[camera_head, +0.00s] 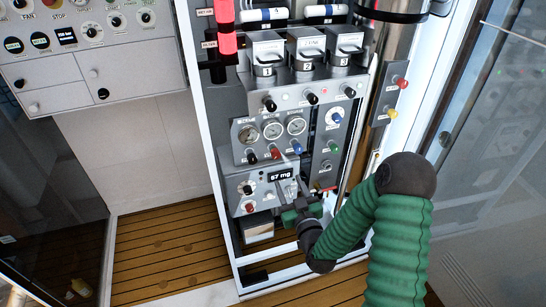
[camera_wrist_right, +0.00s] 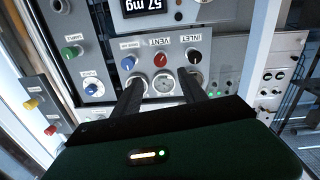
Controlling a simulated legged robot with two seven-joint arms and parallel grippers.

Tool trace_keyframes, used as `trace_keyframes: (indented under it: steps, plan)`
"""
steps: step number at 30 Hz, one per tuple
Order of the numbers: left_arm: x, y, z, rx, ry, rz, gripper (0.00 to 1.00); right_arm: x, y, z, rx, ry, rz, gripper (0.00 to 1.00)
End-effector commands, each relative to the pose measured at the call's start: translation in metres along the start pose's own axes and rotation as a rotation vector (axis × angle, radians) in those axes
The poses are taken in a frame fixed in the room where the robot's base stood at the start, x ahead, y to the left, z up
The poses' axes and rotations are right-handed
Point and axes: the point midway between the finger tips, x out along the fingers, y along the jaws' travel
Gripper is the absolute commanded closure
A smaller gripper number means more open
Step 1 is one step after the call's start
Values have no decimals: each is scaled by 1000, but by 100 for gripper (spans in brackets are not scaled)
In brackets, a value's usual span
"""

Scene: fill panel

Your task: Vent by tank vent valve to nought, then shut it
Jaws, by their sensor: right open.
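The vent valve is a small red knob (camera_head: 276,153) in the row under the gauges on the grey panel. In the right wrist view the red knob (camera_wrist_right: 161,61) has the label VENT beside it, and that picture is upside down. My right gripper (camera_head: 294,180) is open and empty, in front of the panel just below the knob row. In the wrist view its two fingers (camera_wrist_right: 161,88) are apart, with the red knob beyond and between their tips; I see no contact. My left gripper is not in view.
A blue knob (camera_wrist_right: 127,60) and a black INLET knob (camera_wrist_right: 193,58) flank the red one closely. Round gauges (camera_head: 297,126) sit above the row. Another red knob (camera_head: 250,208) is low on the panel. A white frame post (camera_head: 205,130) stands at left.

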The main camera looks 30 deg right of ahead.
Motion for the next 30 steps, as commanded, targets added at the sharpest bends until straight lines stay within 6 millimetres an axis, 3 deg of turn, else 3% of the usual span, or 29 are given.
trace_keyframes:
  steps: [9,15,26,30]
  plan:
    - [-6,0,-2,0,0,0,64,83,1,-1,-1,1,2,50]
    - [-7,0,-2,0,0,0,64,118,0,0,-3,0,1,50]
    - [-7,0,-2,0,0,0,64,125,0,0,-4,-1,0,52]
    - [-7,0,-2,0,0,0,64,125,0,0,-4,-1,0,70]
